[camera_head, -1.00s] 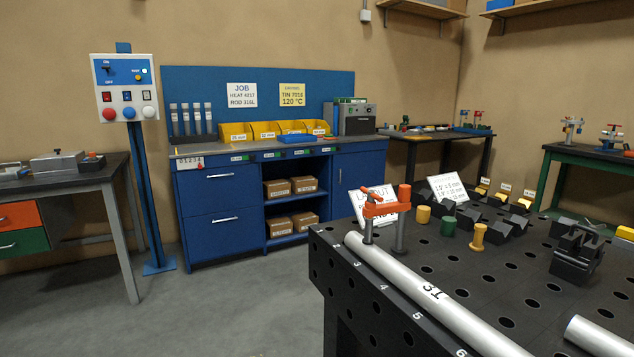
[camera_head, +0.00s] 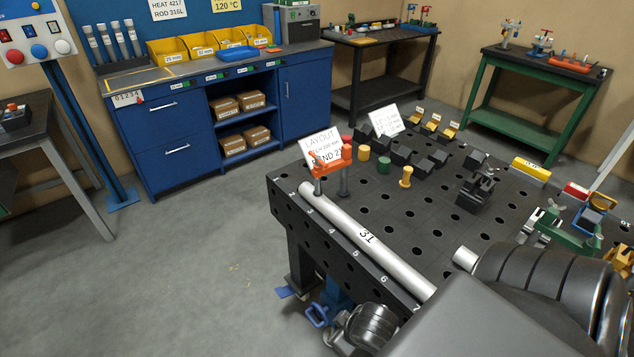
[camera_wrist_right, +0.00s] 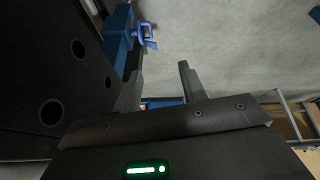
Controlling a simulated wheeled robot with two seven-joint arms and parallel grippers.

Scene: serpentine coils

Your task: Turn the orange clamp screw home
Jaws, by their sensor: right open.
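The orange clamp (camera_head: 328,167) stands on a grey post near the far-left corner of the black holed table (camera_head: 385,215) in the head view. Its screw side is over the far end of a silver tube (camera_head: 365,238) marked 31. Whether the screw touches the tube is too small to tell. The wrist view shows my right gripper (camera_wrist_right: 160,88) with its two fingers apart and nothing between them. It is beside the dark holed table side, over the floor, away from the clamp. My left gripper is not in view.
Yellow and green pegs (camera_head: 384,165) and black blocks stand right of the clamp. A layout card (camera_head: 322,150) stands behind it. A blue handle (camera_wrist_right: 146,36) is by the table's side in the wrist view. The floor left of the table is clear.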

